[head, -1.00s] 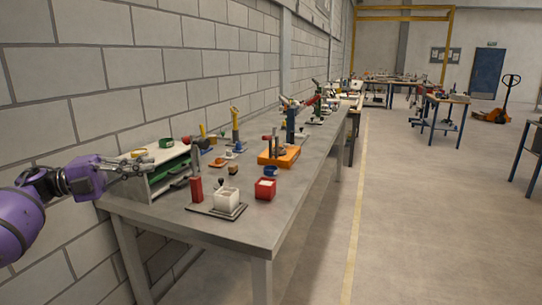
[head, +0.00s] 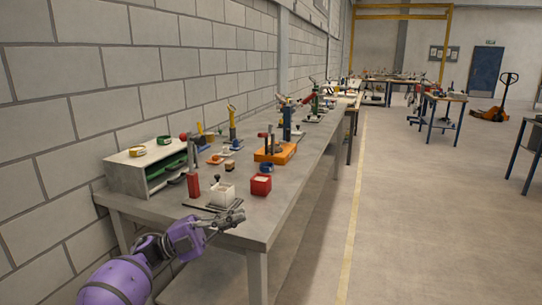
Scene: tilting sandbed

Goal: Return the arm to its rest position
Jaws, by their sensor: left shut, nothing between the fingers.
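My left arm is purple and comes in from the lower left in the head view. Its grey left gripper (head: 232,217) is shut and empty. It appears in front of the near end of the grey workbench (head: 258,232), below the white box in the picture. I cannot tell its exact gap to the bench edge. My right gripper is not in view.
On the bench's near end are a white box (head: 223,194), a red box (head: 261,184), a red block (head: 194,186) and a white shelf unit (head: 128,180) with green trays. A block wall (head: 80,100) runs along the left.

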